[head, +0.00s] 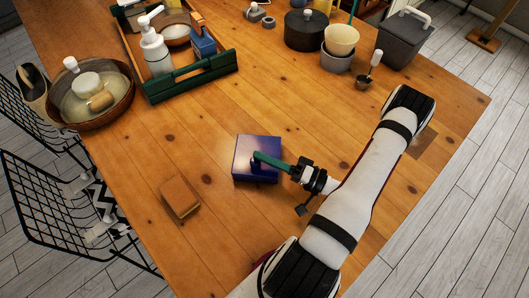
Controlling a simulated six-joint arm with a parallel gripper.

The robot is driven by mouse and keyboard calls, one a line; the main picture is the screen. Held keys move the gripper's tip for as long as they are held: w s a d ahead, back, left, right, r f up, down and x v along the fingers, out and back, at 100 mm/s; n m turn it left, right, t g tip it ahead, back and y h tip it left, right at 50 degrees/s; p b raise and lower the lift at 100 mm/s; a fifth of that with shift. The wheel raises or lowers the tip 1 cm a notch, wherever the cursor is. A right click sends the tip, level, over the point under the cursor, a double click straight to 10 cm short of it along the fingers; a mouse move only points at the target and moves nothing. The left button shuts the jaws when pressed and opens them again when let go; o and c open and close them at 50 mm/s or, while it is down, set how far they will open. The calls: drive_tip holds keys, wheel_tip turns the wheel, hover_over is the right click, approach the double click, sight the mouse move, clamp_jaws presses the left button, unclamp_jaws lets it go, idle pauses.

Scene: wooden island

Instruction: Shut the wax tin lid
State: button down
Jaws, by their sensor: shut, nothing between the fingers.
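The wax tin (246,145) is a dark blue box on the wooden table, near the middle of the head view. Its top looks flat and level, and no open interior shows. Whether the lid sits fully down cannot be told from this angle. My gripper (256,157) reaches in from the right with its green fingers shut and empty. The fingertips are over the middle of the tin's top, touching or just above it. The fingers and wrist hide part of the top and the tin's right edge.
A brown block (180,197) lies to the left of the tin. A green-sided tray (192,70) with bottles and a round wooden basin (128,100) stand at the back left. Pots, bowls and a grey bin (402,42) stand at the back right. The table around the tin is clear.

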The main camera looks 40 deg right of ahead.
drive_tip(key=shift+r, duration=0.45)
wheel_tip(320, 180, up, 3)
drive_tip(key=shift+r, duration=0.2)
drive_tip(key=s+d+f, duration=0.1)
drive_tip(key=s+d, duration=0.1)
drive_tip(key=s+d+f, duration=0.1)
drive_tip(key=s+d, duration=0.1)
drive_tip(key=s+d+f, duration=0.1)
drive_tip(key=s+d, duration=0.1)
drive_tip(key=s, duration=0.1)
drive_tip(key=shift+d+f, duration=0.2)
drive_tip(key=shift+f, duration=0.1)
drive_tip(key=w+a+r+n+g+y, duration=0.2)
drive_tip(key=a+r+g, duration=0.4)
drive_tip(key=a+g, duration=0.25)
drive_tip(key=w+a+r+n+g+y, duration=0.1)
drive_tip(key=a+r+n+g+y, duration=0.15)
drive_tip(key=a+r+g, duration=0.5)
drive_tip(key=s+a+r+g+h, duration=0.1)
drive_tip(key=s+a+h, duration=0.7)
drive_tip(key=h, duration=0.3)
drive_tip(key=shift+a+r+g, duration=0.3)
drive_tip(key=shift+a+r, duration=0.05)
drive_tip(key=shift+a, duration=0.55)
